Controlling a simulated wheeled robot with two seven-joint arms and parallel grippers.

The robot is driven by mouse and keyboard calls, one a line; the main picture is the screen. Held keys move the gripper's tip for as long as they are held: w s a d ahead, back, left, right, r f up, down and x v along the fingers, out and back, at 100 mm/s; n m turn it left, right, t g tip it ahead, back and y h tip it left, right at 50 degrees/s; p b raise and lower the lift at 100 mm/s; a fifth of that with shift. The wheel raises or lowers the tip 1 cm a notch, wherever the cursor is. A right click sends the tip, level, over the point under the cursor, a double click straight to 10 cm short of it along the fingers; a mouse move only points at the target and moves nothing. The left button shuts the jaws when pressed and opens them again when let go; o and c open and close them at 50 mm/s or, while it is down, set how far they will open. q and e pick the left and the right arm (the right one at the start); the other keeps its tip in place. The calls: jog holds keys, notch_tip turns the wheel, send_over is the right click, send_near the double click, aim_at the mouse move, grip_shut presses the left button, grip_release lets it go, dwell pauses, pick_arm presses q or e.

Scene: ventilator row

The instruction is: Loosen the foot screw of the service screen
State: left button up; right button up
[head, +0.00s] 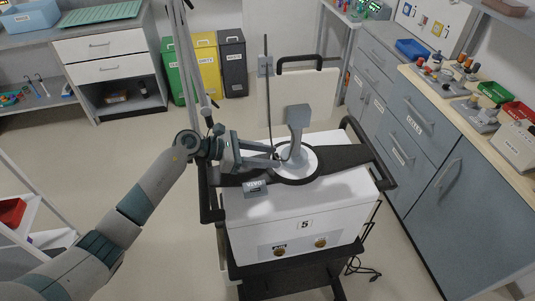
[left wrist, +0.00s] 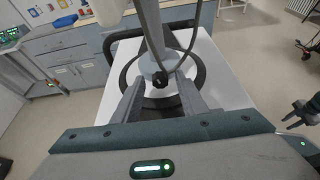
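The service screen's grey head (head: 298,116) stands on a stem above a round white foot (head: 309,162) on top of a white cart. A small dark knob (left wrist: 160,81), which looks like the foot screw, shows low on the stem in the left wrist view. My left gripper (head: 275,157) reaches in from the left at the foot. In the left wrist view its two fingers (left wrist: 160,92) are apart, with the knob between or just beyond their tips; contact cannot be told. What looks like my right gripper (left wrist: 300,116) shows at that view's right edge, its finger gap unclear.
The white cart (head: 275,210), labelled 5, has black side rails and a small grey box (head: 256,188) on its top. Drawers and a cluttered worktop (head: 440,92) stand right; bins (head: 206,66) stand behind. Open floor lies between.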

pick_arm(q)
grip_shut()
jog(key=shift+w+f+n+b, duration=0.15)
jog(key=shift+n+b, duration=0.15)
jog(key=shift+b, duration=0.45)
jog(key=n+g+b, duration=0.1)
jog(key=b, duration=0.1)
jog(key=n+g+b, duration=0.1)
jog(key=b, duration=0.2)
jog(key=shift+w+a+f+n+h, duration=0.1)
jog(key=shift+w+f+n+h, duration=0.05)
jog(key=shift+n+h, duration=0.2)
jog(key=shift+r+n+g+h+b, duration=0.2)
jog(key=shift+n+g+h+b, duration=0.25)
jog(key=shift+n+b, duration=0.55)
jog(key=shift+m, duration=0.25)
